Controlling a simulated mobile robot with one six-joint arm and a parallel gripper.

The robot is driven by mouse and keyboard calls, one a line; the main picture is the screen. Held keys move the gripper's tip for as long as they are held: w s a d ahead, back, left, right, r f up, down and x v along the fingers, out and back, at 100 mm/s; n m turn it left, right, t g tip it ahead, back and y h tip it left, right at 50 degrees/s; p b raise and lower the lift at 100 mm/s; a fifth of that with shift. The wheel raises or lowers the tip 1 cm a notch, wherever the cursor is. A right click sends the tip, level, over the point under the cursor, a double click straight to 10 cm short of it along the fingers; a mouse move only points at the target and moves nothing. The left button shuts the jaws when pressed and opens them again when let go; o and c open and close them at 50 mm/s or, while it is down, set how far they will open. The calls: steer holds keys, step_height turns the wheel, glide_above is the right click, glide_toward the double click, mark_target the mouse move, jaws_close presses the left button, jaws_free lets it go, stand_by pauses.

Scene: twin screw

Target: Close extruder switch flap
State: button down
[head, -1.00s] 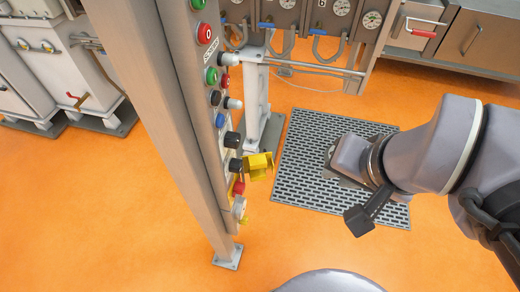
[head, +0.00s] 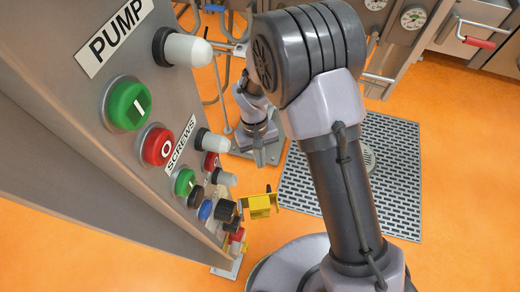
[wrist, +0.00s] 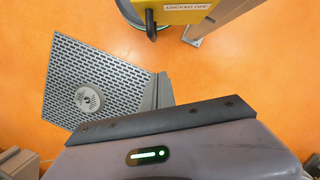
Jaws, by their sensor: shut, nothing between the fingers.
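The yellow switch flap (head: 260,206) sticks out from the lower part of the control panel (head: 105,175), swung away from its face. In the wrist view, a yellow part (wrist: 190,12) with a "LOCKED OFF" label is cut off by the top edge, with a black piece hanging at its left. My gripper (head: 264,158) is shut and empty, pointing down beyond and above the flap in the head view, with a gap between them. The flap's hinge is hard to make out.
The panel carries green, red and black buttons and white-tipped knobs beside the flap. A grey floor grate (head: 385,150) lies to the right. Gauges (head: 413,17) and cabinets stand at the back. Orange floor is open around the panel's foot.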

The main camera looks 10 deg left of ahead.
steer(key=s+d+f, duration=0.1)
steer(key=s+f+b, duration=0.1)
steer(key=s+d+f+b, duration=0.1)
steer(key=s, duration=0.1)
steer(key=shift+d+f, duration=0.25)
steer(key=shift+d, duration=0.05)
steer(key=shift+d, duration=0.15)
